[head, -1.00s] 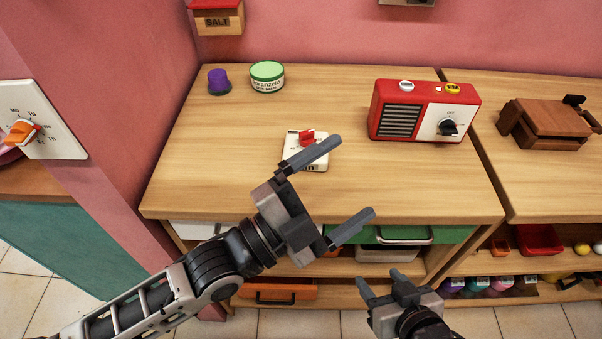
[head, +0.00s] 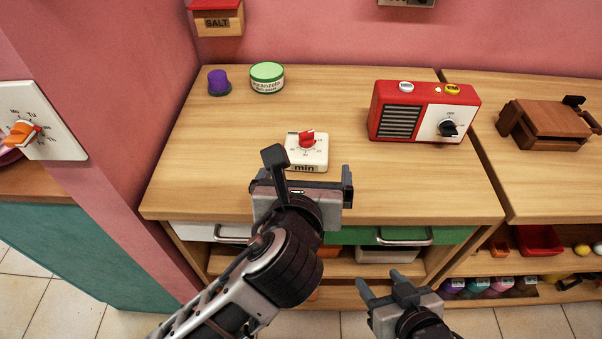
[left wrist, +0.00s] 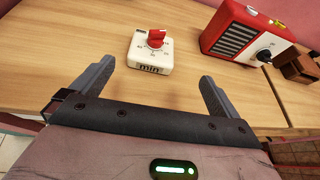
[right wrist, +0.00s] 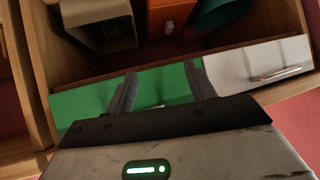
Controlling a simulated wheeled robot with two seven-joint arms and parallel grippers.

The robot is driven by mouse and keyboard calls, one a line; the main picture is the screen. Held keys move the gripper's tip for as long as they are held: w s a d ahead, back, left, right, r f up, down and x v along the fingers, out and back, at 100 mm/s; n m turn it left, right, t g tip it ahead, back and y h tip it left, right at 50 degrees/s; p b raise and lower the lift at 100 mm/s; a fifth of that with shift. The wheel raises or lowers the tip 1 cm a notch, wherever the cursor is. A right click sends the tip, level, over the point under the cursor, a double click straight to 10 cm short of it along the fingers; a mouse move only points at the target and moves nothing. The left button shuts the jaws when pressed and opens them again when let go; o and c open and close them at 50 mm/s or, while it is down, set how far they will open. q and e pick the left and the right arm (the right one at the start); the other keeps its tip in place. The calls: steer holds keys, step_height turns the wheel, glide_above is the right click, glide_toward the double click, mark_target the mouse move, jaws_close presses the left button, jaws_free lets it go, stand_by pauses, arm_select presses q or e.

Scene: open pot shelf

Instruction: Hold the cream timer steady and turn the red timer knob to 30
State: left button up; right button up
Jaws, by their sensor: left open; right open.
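The cream timer (head: 317,160) stands on the wooden counter with "min" on its front edge. Its red knob (head: 307,138) sits on the sloped dial face. In the left wrist view the timer (left wrist: 150,61) and its red knob (left wrist: 156,37) are ahead of the jaws, slightly left of centre. My left gripper (head: 311,165) is open and empty just in front of the timer, apart from it; the left wrist view shows its fingers (left wrist: 155,82) spread wide. My right gripper (head: 382,283) is open and empty, low in front of the drawers, far from the timer.
A red radio-like box (head: 390,98) with a black knob stands to the right. A green-lidded tin (head: 267,84) and a purple-topped item (head: 218,80) stand at the back left. The counter (head: 220,170) around the timer is clear. Green and white drawers lie below its edge.

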mark_target(305, 150)
arm_select(q)
steer(key=shift+a+f, duration=0.2)
steer(key=shift+a, duration=0.1)
steer(key=shift+w+f+y, duration=0.15)
steer(key=shift+w+y, duration=0.15)
steer(key=x, duration=1.1)
steer(key=shift+f, duration=0.1)
steer(key=c, duration=1.1)
